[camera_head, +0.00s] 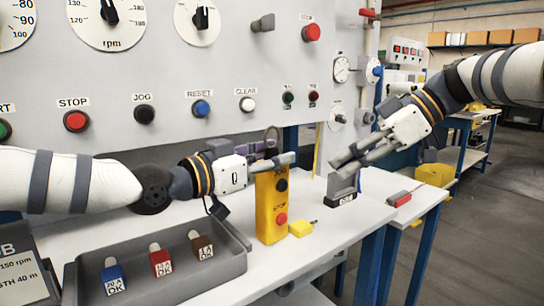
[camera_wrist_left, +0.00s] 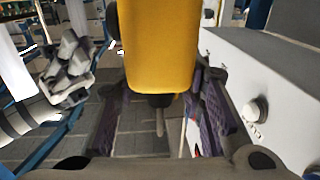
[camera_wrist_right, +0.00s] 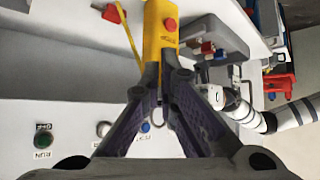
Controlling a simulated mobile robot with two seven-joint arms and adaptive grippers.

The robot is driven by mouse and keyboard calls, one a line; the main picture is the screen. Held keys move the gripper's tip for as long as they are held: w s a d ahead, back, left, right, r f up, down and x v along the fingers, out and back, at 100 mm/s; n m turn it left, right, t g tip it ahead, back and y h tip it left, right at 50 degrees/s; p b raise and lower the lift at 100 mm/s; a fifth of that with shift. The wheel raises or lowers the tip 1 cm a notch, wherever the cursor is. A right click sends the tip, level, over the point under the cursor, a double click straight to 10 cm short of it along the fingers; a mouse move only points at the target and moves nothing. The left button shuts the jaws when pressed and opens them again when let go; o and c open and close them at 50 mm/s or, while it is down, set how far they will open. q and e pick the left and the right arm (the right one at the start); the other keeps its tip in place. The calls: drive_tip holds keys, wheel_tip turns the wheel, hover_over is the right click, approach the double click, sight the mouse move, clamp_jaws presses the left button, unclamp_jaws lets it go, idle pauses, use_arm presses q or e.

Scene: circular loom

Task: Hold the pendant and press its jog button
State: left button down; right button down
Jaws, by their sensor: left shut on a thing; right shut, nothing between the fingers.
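The yellow pendant (camera_head: 268,215) stands upright at the front of the white table, with a black jog button (camera_head: 282,185) above a red stop button (camera_head: 281,218). My left gripper (camera_head: 272,161) is shut on the pendant's upper end; in the left wrist view the yellow body (camera_wrist_left: 158,40) sits between its fingers. My right gripper (camera_head: 345,160) is shut and empty, to the right of the pendant and apart from it. In the right wrist view the pendant (camera_wrist_right: 155,45) and its red button show beyond the closed fingertips; the jog button cannot be made out there.
A grey tray (camera_head: 165,285) with blue, red and brown tagged pieces lies left of the pendant. A grey block (camera_head: 342,187) stands below my right gripper. The control panel (camera_head: 170,75) rises behind.

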drive_tip(key=s+d+f+n+t+h, duration=0.15)
drive_tip(key=d+f, duration=0.25)
drive_tip(key=f, duration=0.7)
drive_tip(key=d+f+n+t+h, duration=0.1)
drive_tip(key=d+f+t+h, duration=0.2)
drive_tip(key=f, duration=0.7)
drive_tip(key=a+r+n+t, duration=0.1)
drive_tip(key=s+a+r+n+y, duration=0.1)
drive_tip(key=a+n, duration=0.1)
drive_tip(key=s+a+r+n+t+y, duration=0.1)
drive_tip(key=a, duration=0.1)
drive_tip(key=shift+a+r+t, duration=0.15)
drive_tip(key=shift+r+t, duration=0.2)
drive_tip(key=n+t+y, duration=0.4)
drive_tip(key=y, duration=0.1)
approach(285, 186)
drive_tip(key=shift+x, duration=2.4)
drive_tip(key=shift+s+a, duration=0.1)
drive_tip(key=shift+x, duration=1.45)
drive_tip(key=shift+v, duration=2.05)
